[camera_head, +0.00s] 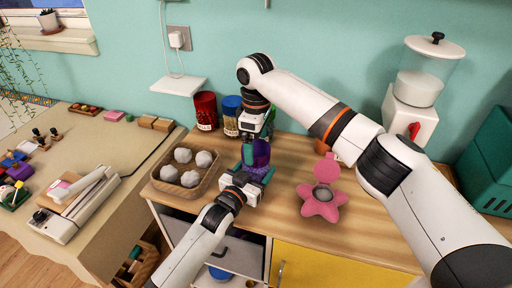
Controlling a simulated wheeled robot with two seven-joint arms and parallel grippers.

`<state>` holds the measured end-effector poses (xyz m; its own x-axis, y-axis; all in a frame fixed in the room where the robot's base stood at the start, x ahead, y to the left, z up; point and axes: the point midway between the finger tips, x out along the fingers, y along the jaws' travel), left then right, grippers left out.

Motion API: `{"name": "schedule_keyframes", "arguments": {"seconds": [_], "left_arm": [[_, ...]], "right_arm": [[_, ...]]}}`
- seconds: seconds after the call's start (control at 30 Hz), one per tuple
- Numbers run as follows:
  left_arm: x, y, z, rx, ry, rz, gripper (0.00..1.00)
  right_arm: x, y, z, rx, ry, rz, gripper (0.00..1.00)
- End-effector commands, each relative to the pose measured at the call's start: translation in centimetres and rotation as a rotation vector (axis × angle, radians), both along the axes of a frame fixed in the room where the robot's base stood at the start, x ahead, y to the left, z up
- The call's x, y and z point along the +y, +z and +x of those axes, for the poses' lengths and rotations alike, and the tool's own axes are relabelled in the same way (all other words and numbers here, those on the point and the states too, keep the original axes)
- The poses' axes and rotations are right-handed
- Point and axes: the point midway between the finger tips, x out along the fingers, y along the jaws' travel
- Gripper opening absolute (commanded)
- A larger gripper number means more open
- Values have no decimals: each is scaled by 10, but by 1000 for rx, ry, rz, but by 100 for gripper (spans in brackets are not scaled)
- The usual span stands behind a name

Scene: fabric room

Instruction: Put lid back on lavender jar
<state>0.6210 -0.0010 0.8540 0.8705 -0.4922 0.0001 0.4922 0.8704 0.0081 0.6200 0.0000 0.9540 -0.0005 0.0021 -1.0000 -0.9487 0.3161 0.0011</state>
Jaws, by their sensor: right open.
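A purple jar (261,152) stands on the wooden counter between my two grippers, partly covered by them. My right gripper (249,146) reaches down from above and is open at the jar's upper left side. My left gripper (258,178) comes in low from the front, with its teal fingers around or close against the jar's lower part. I cannot tell whether they grip it. I cannot make out the lid apart from the jar and fingers.
A red jar (205,111) and a blue jar (231,113) stand behind, near the wall. A wooden tray (159,185) of pale balls is left. A pink flower-shaped dish (321,205) is right. A white dispenser (411,118) stands back right. Bare counter lies around the pink dish.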

Motion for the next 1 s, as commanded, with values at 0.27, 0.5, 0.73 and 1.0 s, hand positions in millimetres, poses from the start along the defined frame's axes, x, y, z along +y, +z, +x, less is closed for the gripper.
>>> {"name": "schedule_keyframes", "arguments": {"seconds": [0.27,0.5,0.73,1.0], "left_arm": [[0,-1,0,0,0,1,8],[0,-1,0,0,0,1,8],[0,-1,0,0,0,1,8],[0,0,0,0,0,1,94]], "right_arm": [[1,62,0,-4,1,2,93],[0,92,0,-2,-1,-1,93],[0,97,0,-1,0,1,93],[0,96,0,-1,0,1,93]]}}
